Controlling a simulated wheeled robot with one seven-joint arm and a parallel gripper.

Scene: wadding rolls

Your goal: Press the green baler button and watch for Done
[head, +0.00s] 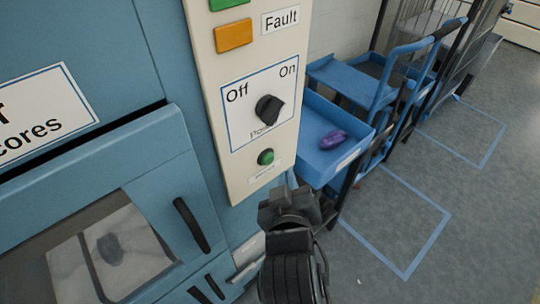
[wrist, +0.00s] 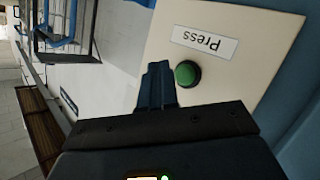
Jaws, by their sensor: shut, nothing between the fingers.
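The green button (head: 266,157) is a small round push button low on the cream control panel (head: 210,80), below the power knob. In the wrist view the green button (wrist: 187,73) sits beside a "Press" label (wrist: 205,42). My gripper (head: 289,192) is below and right of the button in the head view. In the wrist view its closed dark fingers (wrist: 157,70) point toward the panel, just left of the button, with nothing between them. I see no contact with the button. A "Done" sign is not readable in either view.
The black power knob (head: 268,109) sits between "Off" and "On". Above it are an orange lamp (head: 233,35) beside "Fault" and a partly cut-off green lamp (head: 228,3). A blue trolley (head: 312,176) holding a purple item (head: 333,140) stands close right. Floor farther right is clear.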

